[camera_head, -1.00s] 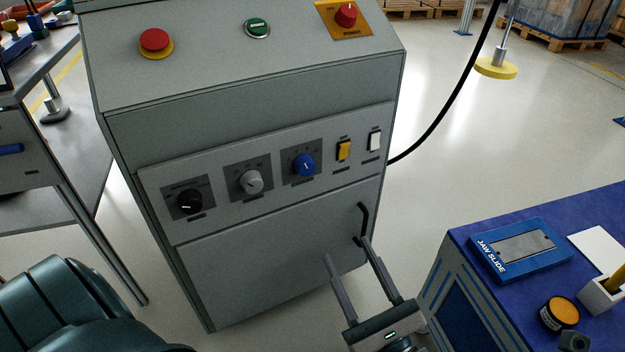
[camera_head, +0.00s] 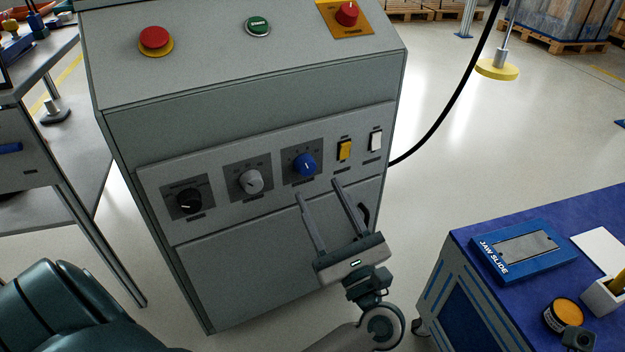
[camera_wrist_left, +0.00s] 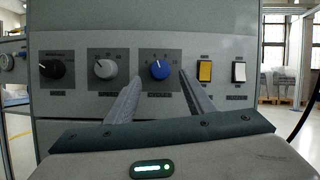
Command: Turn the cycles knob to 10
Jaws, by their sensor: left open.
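A grey machine panel carries a black knob (camera_head: 189,201), a grey knob (camera_head: 251,182) and a blue knob (camera_head: 305,165).
A yellow rocker switch (camera_head: 344,150) and a white one (camera_head: 375,141) sit right of the knobs. Red (camera_head: 154,39) and green (camera_head: 257,27) buttons and a red knob (camera_head: 346,14) are on top. A black door handle (camera_head: 365,214) is close by. A blue-topped cabinet (camera_head: 470,238) stands right.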

